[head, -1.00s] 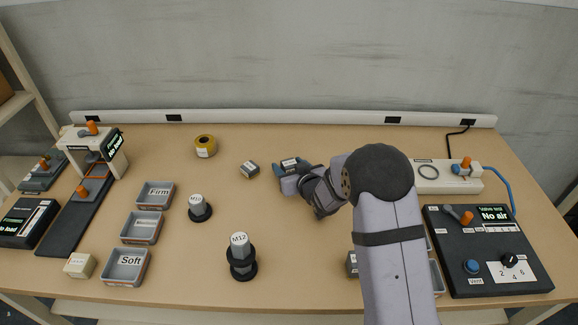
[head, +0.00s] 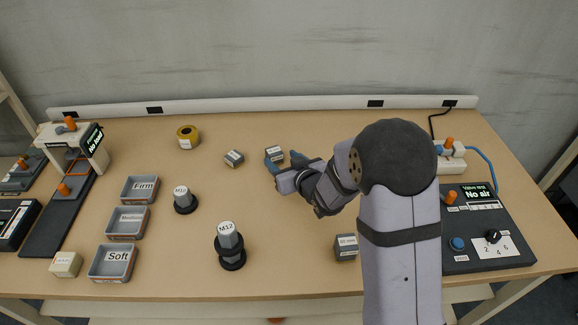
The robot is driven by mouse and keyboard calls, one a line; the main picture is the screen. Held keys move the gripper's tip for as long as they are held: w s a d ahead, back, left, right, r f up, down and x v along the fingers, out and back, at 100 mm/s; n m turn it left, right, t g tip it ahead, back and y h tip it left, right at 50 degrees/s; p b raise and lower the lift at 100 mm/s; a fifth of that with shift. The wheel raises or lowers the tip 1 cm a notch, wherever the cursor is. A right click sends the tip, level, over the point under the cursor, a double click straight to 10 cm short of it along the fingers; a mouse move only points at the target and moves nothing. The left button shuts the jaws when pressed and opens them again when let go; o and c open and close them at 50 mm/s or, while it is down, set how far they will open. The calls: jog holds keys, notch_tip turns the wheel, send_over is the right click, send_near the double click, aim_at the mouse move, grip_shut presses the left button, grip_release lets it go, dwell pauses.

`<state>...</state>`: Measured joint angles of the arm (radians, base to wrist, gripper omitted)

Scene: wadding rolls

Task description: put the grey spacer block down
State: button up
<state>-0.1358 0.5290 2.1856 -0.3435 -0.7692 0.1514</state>
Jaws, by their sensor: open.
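A grey spacer block (head: 275,152) with a white label on top sits at the back middle of the table, apparently resting on the wood. My gripper (head: 284,166) is open just on the near right side of it, with the blue fingertips close to the block. I cannot tell whether a fingertip still touches it. A second grey block (head: 234,158) lies a little to its left, apart from it. A third grey block (head: 346,247) stands near the front, beside my arm.
A yellow tape roll (head: 188,137) stands at the back left. Two dark bolt-like posts, M10 (head: 185,200) and M12 (head: 229,246), stand left of centre, near the Firm tray (head: 140,197) and Soft tray (head: 113,275). A dark control panel (head: 478,262) is at right.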

jog(key=shift+v, duration=2.2)
jog(key=s+d+r+m+g+h+p, duration=0.3)
jog(key=s+d+r+g+h+p, duration=0.25)
jog(key=s+d+r+p, duration=0.85)
jog(key=s+a+r+g+p, duration=0.1)
jog(key=s+r+g+p, duration=0.2)
jog(key=s+p, duration=0.4)
jog(key=s+a+r+m+g+p, duration=0.1)
jog(key=s+r+g+p, duration=0.3)
jog(key=s+p, duration=0.3)
jog(key=shift+s+r, duration=0.6)
jog(key=shift+r, duration=0.25)
jog(key=shift+y, duration=0.25)
